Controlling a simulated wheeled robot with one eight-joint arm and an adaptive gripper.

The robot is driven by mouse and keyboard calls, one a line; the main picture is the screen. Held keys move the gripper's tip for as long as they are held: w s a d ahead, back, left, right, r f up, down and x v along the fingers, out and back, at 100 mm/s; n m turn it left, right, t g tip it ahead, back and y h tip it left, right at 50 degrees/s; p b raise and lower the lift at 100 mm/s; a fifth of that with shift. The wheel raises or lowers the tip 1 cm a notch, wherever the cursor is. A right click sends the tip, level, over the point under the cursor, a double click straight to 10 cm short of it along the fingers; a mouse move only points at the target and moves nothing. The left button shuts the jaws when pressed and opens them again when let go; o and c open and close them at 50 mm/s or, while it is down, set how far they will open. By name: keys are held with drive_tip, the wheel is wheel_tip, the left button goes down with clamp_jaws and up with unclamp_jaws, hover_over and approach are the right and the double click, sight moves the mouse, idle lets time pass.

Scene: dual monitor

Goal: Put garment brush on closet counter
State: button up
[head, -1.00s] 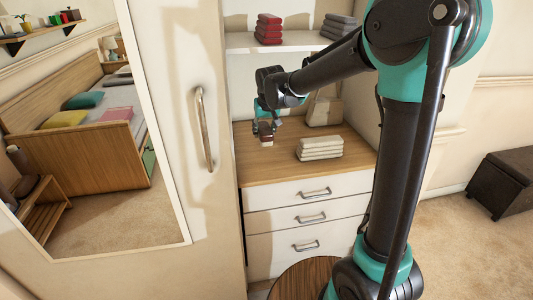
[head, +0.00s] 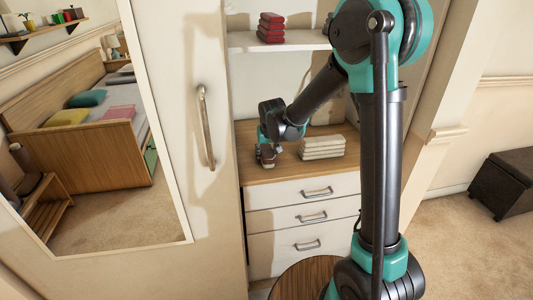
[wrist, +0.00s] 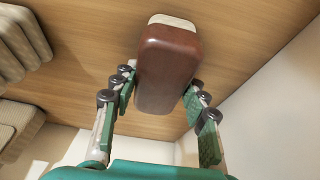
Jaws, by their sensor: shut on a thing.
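The garment brush (wrist: 168,62) has a brown, rounded wooden back and a cream end at its far side in the wrist view. My gripper (wrist: 162,90) is shut on it, with green finger pads on both sides. In the head view my gripper (head: 267,150) is low over the left part of the closet counter (head: 290,172), a wooden top above white drawers. The brush shows there small and dark (head: 267,161). I cannot tell whether it touches the counter.
A stack of folded cream cloths (head: 322,147) lies on the counter just right of my gripper. A shelf (head: 285,41) with red folded cloths (head: 271,28) is above. The mirrored closet door (head: 207,215) stands to the left. The counter's front strip is clear.

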drive_tip(key=o, duration=1.1)
drive_tip(key=shift+f, duration=0.1)
drive_tip(key=v, duration=1.2)
drive_tip(key=s+d+f+m, duration=0.1)
drive_tip(key=s+d+f, duration=0.1)
drive_tip(key=s+d, duration=0.45)
drive_tip(key=s+d+f+m, duration=0.1)
drive_tip(key=s+d+f, duration=0.2)
drive_tip(key=d, duration=0.6)
drive_tip(key=s+d+f, duration=0.3)
drive_tip(key=s+d, duration=0.1)
drive_tip(key=s, duration=0.2)
drive_tip(key=s+d+f+m+h, duration=0.1)
drive_tip(key=s+d+f, duration=0.3)
drive_tip(key=s, duration=0.3)
drive_tip(key=shift+s+d, duration=0.25)
drive_tip(key=shift+d, duration=0.55)
